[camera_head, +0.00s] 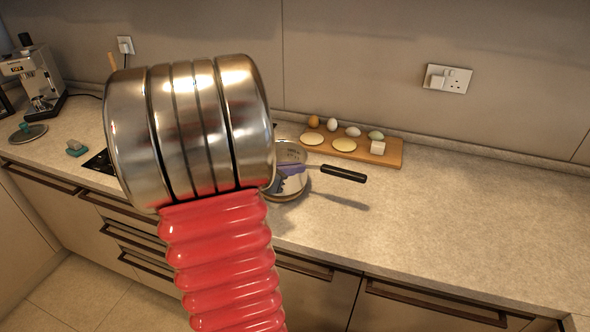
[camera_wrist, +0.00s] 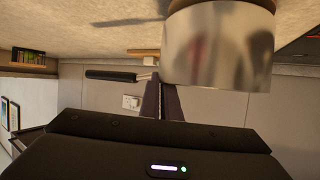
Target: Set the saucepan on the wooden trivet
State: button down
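The steel saucepan (camera_head: 290,185) is on the counter area beside my arm, its black handle (camera_head: 343,173) pointing right. It also shows upside down in the wrist view (camera_wrist: 220,50), with the black handle (camera_wrist: 112,76) to the left. My gripper's dark purple fingers (camera_head: 298,170) reach across the pan to the base of the handle. In the wrist view the fingers (camera_wrist: 160,82) are close together at the handle's thin metal stem and look shut on it. A brown edge, apparently the wooden trivet (camera_wrist: 185,5), shows under the pan's base; I cannot tell whether they touch.
A wooden board (camera_head: 393,156) with eggs and round pale pieces lies behind the pan, close to the handle. A coffee machine (camera_head: 35,75), a lid (camera_head: 28,132) and a dark hob are at left. The counter at right is clear. My large arm covers the middle left.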

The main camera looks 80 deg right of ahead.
jog(key=shift+f, duration=0.45)
jog(key=c, duration=2)
grip_release()
jog(key=shift+f, duration=0.1)
jog(key=v, duration=1.2)
